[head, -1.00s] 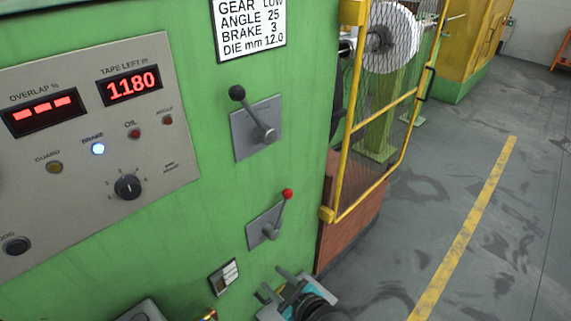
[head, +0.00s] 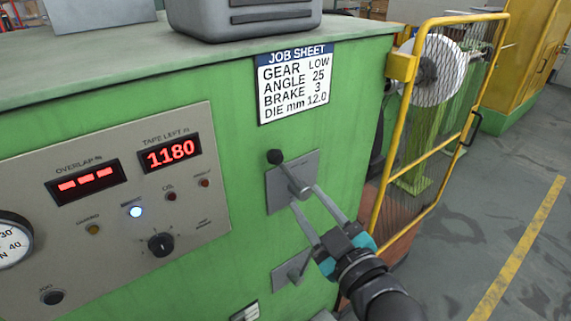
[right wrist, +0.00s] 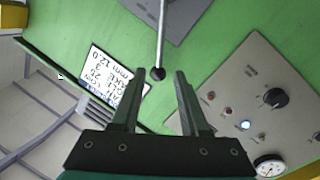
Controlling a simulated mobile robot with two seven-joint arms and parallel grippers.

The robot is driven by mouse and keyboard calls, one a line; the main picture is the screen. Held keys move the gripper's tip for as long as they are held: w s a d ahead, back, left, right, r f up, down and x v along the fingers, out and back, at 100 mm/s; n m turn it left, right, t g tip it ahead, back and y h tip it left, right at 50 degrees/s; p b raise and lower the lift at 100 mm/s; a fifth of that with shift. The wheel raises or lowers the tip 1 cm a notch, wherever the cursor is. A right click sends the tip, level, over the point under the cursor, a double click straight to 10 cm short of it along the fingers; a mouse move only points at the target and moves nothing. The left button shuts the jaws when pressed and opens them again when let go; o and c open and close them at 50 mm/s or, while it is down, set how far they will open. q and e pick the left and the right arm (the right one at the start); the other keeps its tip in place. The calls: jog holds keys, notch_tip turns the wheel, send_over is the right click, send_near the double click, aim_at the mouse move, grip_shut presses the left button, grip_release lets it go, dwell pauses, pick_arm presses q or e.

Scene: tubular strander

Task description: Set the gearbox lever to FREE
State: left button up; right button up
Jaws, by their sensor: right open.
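The lever (head: 290,173) with a black knob sits on a grey plate (head: 279,200) on the green machine front, below the job sheet. It slants up and left from its pivot. I take it for the gearbox lever; no position marks are readable. My right gripper (head: 306,197) is open, its fingers overlapping the lower part of that plate. In the right wrist view, the lever's black knob (right wrist: 157,74) shows between the two fingertips, with gaps on both sides. I cannot tell the remaining depth. My left gripper is not in view.
A lower lever plate (head: 283,276) is partly hidden by my right gripper, and its red knob is out of sight. A control panel (head: 110,255) with displays lies left. The job sheet (head: 293,85) is above. A yellow mesh guard (head: 410,140) stands right, with open floor beyond.

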aim_at(285, 170)
jog(key=p+x, duration=0.1)
jog(key=x, duration=1)
jog(key=shift+w+a, duration=0.1)
jog(key=shift+w, duration=0.2)
grip_shut()
dwell(1.0)
